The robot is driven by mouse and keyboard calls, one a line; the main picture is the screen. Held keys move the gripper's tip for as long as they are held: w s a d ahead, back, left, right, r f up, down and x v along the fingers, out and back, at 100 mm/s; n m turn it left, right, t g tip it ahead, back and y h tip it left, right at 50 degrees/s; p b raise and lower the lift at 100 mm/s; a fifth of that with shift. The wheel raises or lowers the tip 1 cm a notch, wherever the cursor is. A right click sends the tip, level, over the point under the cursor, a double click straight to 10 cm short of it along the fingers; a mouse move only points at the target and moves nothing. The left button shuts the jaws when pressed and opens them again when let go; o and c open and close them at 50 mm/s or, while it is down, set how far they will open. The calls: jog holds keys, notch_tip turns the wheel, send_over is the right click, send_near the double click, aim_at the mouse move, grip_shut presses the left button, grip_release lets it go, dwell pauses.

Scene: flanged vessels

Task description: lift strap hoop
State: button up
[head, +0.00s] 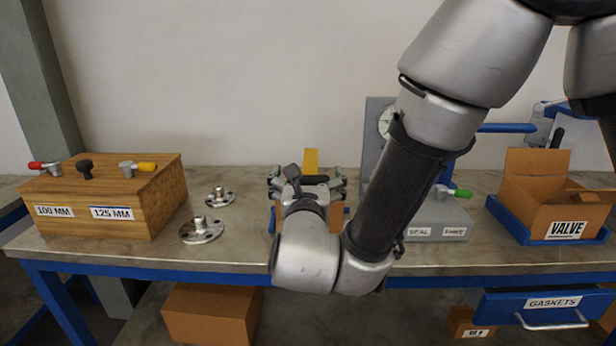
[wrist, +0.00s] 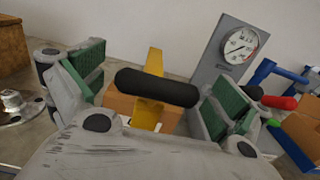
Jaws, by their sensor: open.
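A yellow strap (head: 311,160) stands up behind my gripper in the head view. In the wrist view the strap (wrist: 154,60) rises from a brown cardboard box (wrist: 120,103), with a thick black bar (wrist: 160,88) across it, which looks like a padded grip. My gripper (head: 306,183) is open, its green-padded fingers (wrist: 153,92) spread to the left and right of the bar. No pad visibly touches the bar. The strap's lower part and most of the box are hidden by my gripper and wrist.
A wooden block (head: 110,195) with handles and two metal flanges (head: 201,230) stand to the left. A grey gauge panel (wrist: 225,60), a grey box with labels (head: 440,218) and an open VALVE carton (head: 545,200) in a blue tray stand to the right.

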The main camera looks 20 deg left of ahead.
jog(key=shift+w, duration=0.4)
